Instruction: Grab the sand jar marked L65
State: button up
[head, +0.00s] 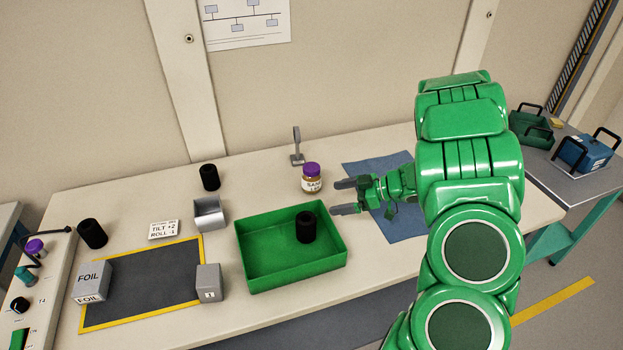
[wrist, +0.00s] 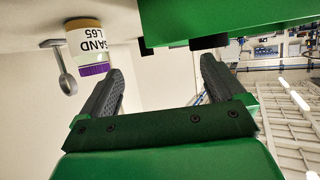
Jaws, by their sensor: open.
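The sand jar (head: 312,178) stands upright on the table behind the green tray, with a purple lid and a white label. In the wrist view, which is upside down, the jar (wrist: 88,45) shows the label "SAND L65". My gripper (head: 341,197) is open and empty, just right of the jar in the head view, with its fingers pointing left. In the wrist view the jar lies left of the gap between the fingertips (wrist: 160,66), not between them.
The green tray (head: 262,283), holding a black cylinder (head: 306,227), lies close to my gripper. A grey stand with a ring (head: 297,147) is behind the jar. A blue mat (head: 400,222) lies under my arm. A metal holder (head: 209,213) and a black cylinder (head: 209,177) stand further left.

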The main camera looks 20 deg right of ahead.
send_near(311, 173)
jog(key=shift+m+t, duration=0.3)
jog(key=shift+t, duration=0.1)
jog(key=w+f, duration=0.1)
jog(key=w+a+f, duration=0.1)
jog(key=w+f, duration=0.1)
jog(key=shift+w+f, duration=0.1)
jog(key=shift+f, duration=0.2)
jog(key=shift+x, duration=3.9)
jog(key=shift+w, duration=0.1)
jog(key=c, duration=1.3)
